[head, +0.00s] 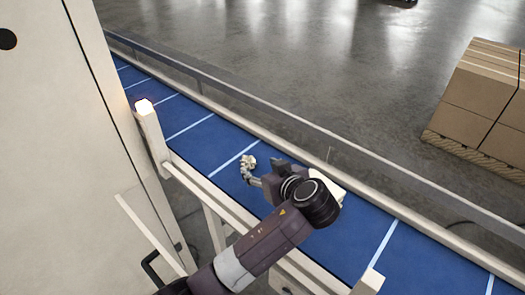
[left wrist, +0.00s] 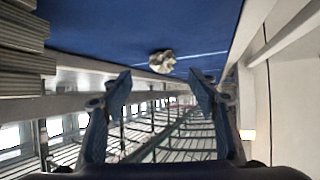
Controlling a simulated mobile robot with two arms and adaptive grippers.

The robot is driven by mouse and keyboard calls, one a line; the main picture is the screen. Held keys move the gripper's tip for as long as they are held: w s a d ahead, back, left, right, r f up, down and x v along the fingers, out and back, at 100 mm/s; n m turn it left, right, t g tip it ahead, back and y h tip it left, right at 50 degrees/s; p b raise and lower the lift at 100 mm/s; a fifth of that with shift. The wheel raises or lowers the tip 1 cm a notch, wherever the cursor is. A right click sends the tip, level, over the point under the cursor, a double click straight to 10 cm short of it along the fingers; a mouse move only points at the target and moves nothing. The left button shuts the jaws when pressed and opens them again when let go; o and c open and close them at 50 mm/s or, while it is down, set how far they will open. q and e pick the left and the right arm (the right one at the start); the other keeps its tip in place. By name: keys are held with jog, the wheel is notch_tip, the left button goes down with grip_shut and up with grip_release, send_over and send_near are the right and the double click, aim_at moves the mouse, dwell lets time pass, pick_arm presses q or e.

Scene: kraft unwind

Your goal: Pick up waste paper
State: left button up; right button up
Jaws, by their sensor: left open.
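A crumpled, off-white piece of waste paper (head: 249,160) lies on the blue conveyor belt (head: 205,136), close to a white cross line. It also shows in the left wrist view (left wrist: 162,62), beyond and between my fingertips. My left gripper (head: 250,178) reaches over the belt's near side, with its fingers pointing at the paper. In the left wrist view its two fingers (left wrist: 162,85) are spread apart with nothing between them. Whether a finger touches the paper I cannot tell. My right gripper is not in view.
A pale frame rail (head: 225,200) runs along the belt's near side, with a post topped by a lit lamp (head: 144,105). A metal rail (head: 270,108) edges the far side. A large beige cabinet (head: 75,130) stands left.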

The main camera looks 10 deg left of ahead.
aim_at(251, 162)
pick_arm(q)
jog(key=shift+p+x, duration=0.55)
jog(key=shift+x, duration=0.55)
jog(key=shift+w+a+r, duration=0.1)
jog(key=shift+w+a, duration=0.15)
jog(key=shift+a, duration=0.1)
jog(key=p+x, duration=0.3)
jog(key=x, duration=0.1)
jog(key=shift+a, duration=0.1)
jog(key=shift+w+a+f, duration=0.15)
jog(key=shift+w+f, duration=0.15)
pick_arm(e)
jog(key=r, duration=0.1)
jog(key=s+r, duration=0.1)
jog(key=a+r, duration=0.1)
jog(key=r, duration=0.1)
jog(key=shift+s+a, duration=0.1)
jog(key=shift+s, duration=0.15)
pick_arm(q)
jog(key=shift+c, duration=0.2)
jog(key=c, duration=0.8)
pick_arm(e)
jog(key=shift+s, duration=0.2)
